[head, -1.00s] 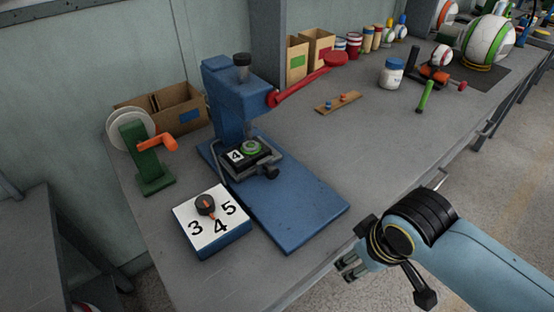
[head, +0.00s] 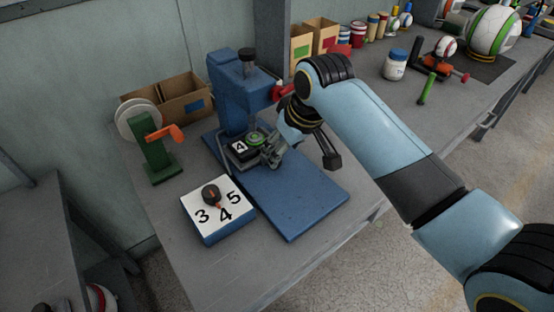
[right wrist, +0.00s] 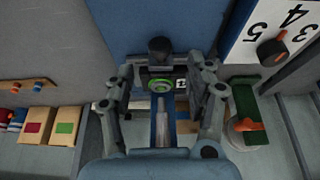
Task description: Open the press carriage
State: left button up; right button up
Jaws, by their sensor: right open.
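The blue press (head: 232,85) stands on a blue base plate (head: 300,205) on the bench. In the right wrist view the knob (right wrist: 160,47) shows close to the spread fingers of my right gripper (right wrist: 165,68), which is open. I cannot tell whether they touch it. My left gripper is not in view.
The number box (head: 215,215) with its dial stands left of the base plate. A green stand with an orange crank (head: 160,150) is behind it. The red lever (head: 284,91) is partly hidden by my arm. A white jar (head: 396,65) stands farther right.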

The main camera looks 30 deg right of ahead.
jog(key=x, duration=0.6)
jog(key=shift+w+f+b, duration=0.2)
jog(key=shift+f+b, duration=0.15)
jog(key=shift+c, duration=0.2)
grip_shut()
